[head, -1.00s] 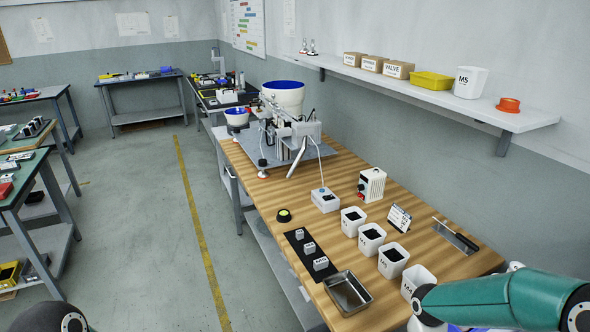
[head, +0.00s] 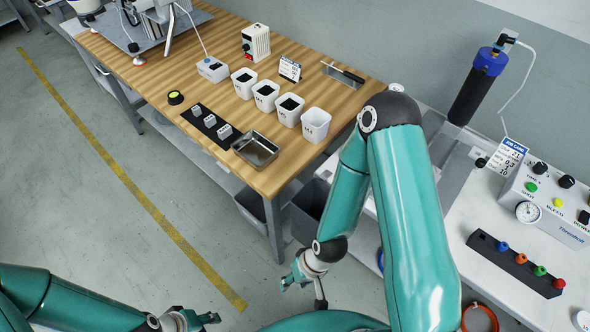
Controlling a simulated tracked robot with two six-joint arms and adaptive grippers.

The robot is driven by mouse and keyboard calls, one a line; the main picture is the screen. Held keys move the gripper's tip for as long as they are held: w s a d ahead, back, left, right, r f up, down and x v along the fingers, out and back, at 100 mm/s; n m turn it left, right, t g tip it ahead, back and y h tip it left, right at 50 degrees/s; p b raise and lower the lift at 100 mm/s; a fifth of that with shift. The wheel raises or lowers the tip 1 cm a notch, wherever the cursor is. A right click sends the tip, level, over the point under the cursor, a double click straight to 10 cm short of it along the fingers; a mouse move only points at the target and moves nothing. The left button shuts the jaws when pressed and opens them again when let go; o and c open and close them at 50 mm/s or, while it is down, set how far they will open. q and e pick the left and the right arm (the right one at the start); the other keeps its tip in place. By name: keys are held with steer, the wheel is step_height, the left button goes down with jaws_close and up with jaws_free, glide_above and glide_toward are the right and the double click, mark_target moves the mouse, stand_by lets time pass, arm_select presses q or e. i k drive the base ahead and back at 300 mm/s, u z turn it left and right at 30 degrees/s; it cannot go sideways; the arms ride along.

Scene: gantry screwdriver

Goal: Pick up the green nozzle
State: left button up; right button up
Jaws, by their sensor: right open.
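The green nozzle (head: 540,271) stands in a black rack (head: 487,245) on the white bench at the right, between an orange nozzle (head: 521,258) and a red nozzle (head: 559,283).
A control box with a gauge (head: 528,212) stands just behind the rack. A blue-capped cylinder (head: 478,85) with a hose and a card (head: 507,156) are farther back. An orange ring (head: 480,318) lies near the bottom. The wooden table (head: 225,97) holds white bins and a metal tray (head: 255,149).

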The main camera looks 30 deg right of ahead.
mark_target(540, 270)
steer(key=u, duration=0.15)
steer(key=i, duration=0.2)
steer(key=z, duration=3.1)
